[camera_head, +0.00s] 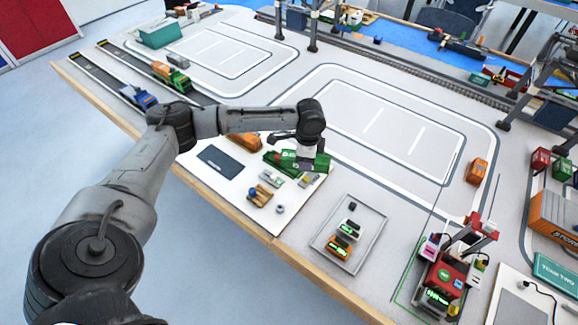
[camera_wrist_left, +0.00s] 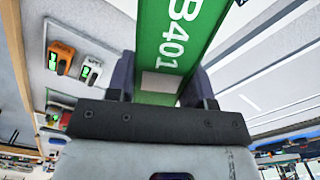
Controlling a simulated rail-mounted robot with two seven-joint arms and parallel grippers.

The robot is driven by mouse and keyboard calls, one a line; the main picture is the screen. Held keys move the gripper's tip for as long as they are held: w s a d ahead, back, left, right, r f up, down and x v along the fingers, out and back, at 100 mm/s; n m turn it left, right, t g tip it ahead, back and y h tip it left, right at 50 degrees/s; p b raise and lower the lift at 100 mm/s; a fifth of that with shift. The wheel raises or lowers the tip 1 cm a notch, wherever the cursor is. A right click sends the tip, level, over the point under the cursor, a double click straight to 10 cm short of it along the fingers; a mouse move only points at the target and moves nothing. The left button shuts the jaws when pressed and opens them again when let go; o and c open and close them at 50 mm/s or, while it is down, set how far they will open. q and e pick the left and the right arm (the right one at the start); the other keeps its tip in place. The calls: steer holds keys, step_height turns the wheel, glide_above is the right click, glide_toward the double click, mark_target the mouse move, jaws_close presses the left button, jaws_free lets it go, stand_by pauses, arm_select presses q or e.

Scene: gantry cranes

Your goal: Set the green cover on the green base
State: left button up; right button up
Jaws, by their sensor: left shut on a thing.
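The green cover (camera_head: 320,163) has white lettering on its side. My left gripper (camera_head: 309,148) is above it and shut on it, with the arm reaching in from the left. In the left wrist view the cover (camera_wrist_left: 178,35) reads B401 and lies between the two dark fingers (camera_wrist_left: 158,82). A darker green piece (camera_head: 284,169), which looks like the green base, sits on the white board just below and left of the cover. The cover hides part of it, and I cannot tell whether the two touch. My right gripper is not in view.
The white board (camera_head: 222,183) also holds a dark pad (camera_head: 220,160), an orange model (camera_head: 243,141) and small parts. A grey tray (camera_head: 369,243) with handheld devices stands to the right. A red machine (camera_head: 446,275) stands further right. The marked lanes behind are mostly clear.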

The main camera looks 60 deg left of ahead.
arm_select(q)
steer(key=m, duration=0.2)
steer(key=shift+w+a+m, duration=0.1)
steer(key=shift+m, duration=0.3)
steer(key=shift+w+m, duration=0.1)
steer(key=shift+m, duration=1)
steer(key=shift+a+f, duration=0.15)
steer(key=shift+f, duration=0.05)
steer(key=a+f+b, duration=0.1)
steer(key=a+f, duration=0.1)
steer(key=a, duration=0.1)
steer(key=s+a+f+b, duration=0.1)
steer(key=a+f, duration=0.1)
steer(key=a, duration=0.1)
steer(key=a+f+b, duration=0.1)
steer(key=a+f, duration=0.1)
steer(key=a, duration=0.2)
steer(key=shift+s, duration=0.25)
steer(key=shift+a+f, duration=0.3)
steer(key=shift+a, duration=0.25)
steer(key=shift+s+f+b, duration=0.1)
steer(key=shift+f+b, duration=0.75)
steer(key=shift+f, duration=1.15)
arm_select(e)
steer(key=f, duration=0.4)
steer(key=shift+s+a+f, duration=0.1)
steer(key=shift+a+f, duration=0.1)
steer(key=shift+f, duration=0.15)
